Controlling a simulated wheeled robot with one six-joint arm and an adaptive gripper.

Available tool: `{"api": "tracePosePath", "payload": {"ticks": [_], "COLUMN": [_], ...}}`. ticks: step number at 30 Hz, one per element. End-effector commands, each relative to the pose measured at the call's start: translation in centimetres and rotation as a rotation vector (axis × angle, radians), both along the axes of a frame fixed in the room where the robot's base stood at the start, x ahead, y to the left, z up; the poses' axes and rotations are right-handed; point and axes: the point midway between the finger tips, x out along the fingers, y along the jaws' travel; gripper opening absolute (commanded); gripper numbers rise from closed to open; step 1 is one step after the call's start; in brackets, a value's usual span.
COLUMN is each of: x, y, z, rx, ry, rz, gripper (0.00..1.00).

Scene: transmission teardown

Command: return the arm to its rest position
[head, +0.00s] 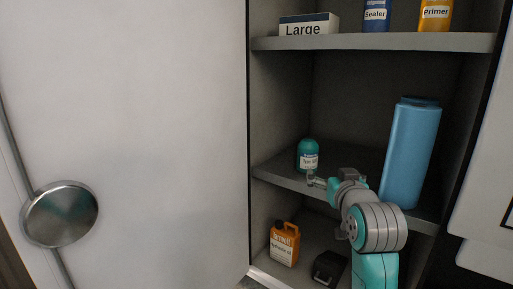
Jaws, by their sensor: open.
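My gripper (317,182) is at the front edge of the middle shelf, its fingers pointing left in the picture. It is small in view and open, with nothing visible held in it. A teal-capped round bottle with a white label (308,161) stands upright on the middle shelf, just above the gripper in the picture. I cannot tell whether the fingers touch it. My teal and grey arm rises from the bottom right, in front of the cabinet, and hides part of the shelves.
A tall blue bottle (411,150) stands right of my arm on the middle shelf (283,183). Above are a "Large" box (307,28), Sealer (376,14) and Primer (435,14). Below are an orange jug (285,244) and a dark object (328,268). A white door (150,120) fills the left.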

Motion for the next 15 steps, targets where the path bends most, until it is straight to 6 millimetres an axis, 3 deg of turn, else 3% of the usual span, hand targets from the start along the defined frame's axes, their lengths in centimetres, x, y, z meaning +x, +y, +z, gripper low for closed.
{"api": "tracePosePath", "payload": {"ticks": [8,15], "x": [-0.4,-1.1], "y": [0.0,0.0], "z": [-2.2,-5.3], "rx": [0.0,0.0], "ry": [0.007,0.014], "rz": [0.0,0.0], "gripper": [1.0,1.0]}}
